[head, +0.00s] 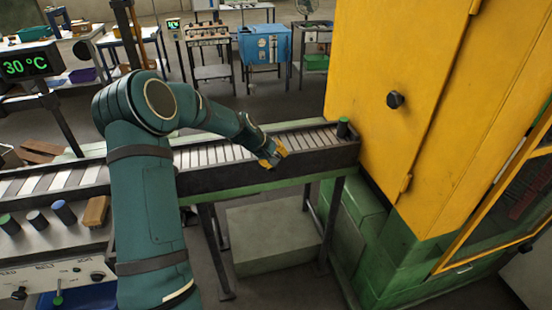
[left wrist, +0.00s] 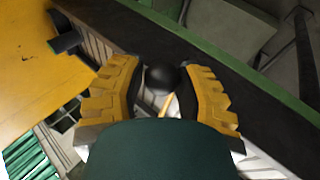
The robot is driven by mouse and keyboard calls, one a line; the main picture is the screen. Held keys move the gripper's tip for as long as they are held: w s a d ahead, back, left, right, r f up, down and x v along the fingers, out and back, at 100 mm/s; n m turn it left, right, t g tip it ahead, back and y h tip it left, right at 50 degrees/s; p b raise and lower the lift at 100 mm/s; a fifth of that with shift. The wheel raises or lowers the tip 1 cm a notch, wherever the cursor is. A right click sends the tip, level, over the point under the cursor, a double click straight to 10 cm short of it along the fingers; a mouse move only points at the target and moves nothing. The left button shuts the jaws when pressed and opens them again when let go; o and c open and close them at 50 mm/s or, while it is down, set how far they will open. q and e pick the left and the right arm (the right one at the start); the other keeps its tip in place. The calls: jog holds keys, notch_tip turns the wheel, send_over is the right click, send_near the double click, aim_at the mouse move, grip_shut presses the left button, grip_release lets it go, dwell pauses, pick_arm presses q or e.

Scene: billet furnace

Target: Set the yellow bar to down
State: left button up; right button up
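In the left wrist view a round black knob (left wrist: 161,78) sits between my fingertips, with a thin yellowish bar (left wrist: 166,106) running from it toward the palm side. My left gripper (left wrist: 162,72) has its two yellow fingers on either side of the knob. The knob nearly fills the gap, but I cannot tell whether the pads press on it. In the head view my left gripper (head: 274,154) is at the near side rail of the roller conveyor. The bar and knob are hidden there, so the bar's tilt is unclear. My right gripper is out of view.
A large yellow cabinet (head: 400,60) with a black knob stands right of the conveyor (head: 325,158). A dark cylinder with a green top (head: 343,127) stands at the conveyor's right end. A control panel (head: 50,246) and a 30 °C display (head: 28,66) are left.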

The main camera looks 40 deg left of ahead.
pick_arm(q)
jog(key=o, duration=0.3)
jog(key=shift+a+r, duration=0.1)
jog(key=shift+a, duration=0.05)
jog(key=shift+o, duration=0.2)
jog(key=shift+s, duration=0.1)
jog(key=v, duration=1.1)
jog(key=shift+s+r, duration=0.2)
jog(key=shift+r, duration=0.15)
